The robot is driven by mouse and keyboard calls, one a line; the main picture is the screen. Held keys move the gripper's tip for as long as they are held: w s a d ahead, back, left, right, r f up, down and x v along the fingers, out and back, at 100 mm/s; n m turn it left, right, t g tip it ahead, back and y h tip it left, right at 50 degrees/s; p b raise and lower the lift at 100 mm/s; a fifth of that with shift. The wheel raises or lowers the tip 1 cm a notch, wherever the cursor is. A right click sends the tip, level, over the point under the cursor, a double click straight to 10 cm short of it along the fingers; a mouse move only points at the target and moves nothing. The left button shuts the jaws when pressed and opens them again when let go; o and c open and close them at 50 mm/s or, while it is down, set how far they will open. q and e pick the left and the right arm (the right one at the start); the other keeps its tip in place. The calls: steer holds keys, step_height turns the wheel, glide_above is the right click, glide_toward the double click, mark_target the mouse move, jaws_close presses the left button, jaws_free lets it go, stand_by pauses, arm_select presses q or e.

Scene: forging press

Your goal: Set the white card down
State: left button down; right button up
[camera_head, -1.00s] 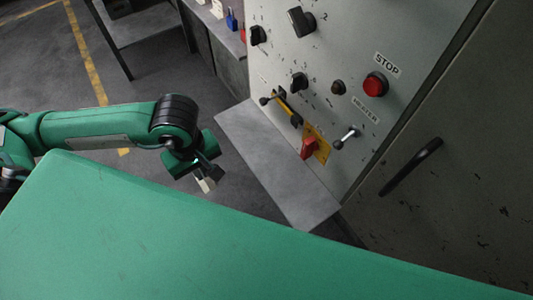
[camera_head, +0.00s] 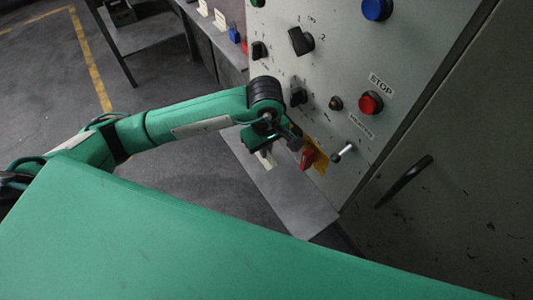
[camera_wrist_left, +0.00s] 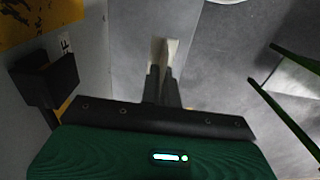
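The white card (camera_head: 265,160) is in my left gripper (camera_head: 264,149), which hangs over the grey shelf (camera_head: 295,200) below the control panel. In the left wrist view the gripper's two fingers (camera_wrist_left: 163,80) are close together on the card (camera_wrist_left: 164,50), which sticks out beyond their tips. I cannot tell whether the card touches the shelf; it appears above it. My right gripper is in neither view.
The control panel (camera_head: 330,60) stands right behind the gripper, with a red rotary switch (camera_head: 308,158), a metal lever (camera_head: 343,151) and a red stop button (camera_head: 370,103). A blue padlock (camera_head: 234,35) and white cards (camera_head: 220,18) are at the back. The shelf's front part is clear.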

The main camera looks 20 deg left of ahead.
arm_select(q)
step_height(320, 180, down, 5)
steer(key=shift+s+r+p, duration=0.1)
steer(key=shift+r+p, duration=0.1)
steer(key=shift+p, duration=0.6)
steer(key=shift+f+p, duration=0.15)
steer(key=shift+p, duration=0.2)
steer(key=shift+w+f, duration=0.15)
steer(key=shift+w, duration=0.05)
steer(key=shift+f, duration=0.1)
steer(key=shift+f+b, duration=0.15)
steer(key=shift+b, duration=0.15)
steer(key=c, duration=1.6)
jaws_free()
steer(key=shift+c, duration=0.2)
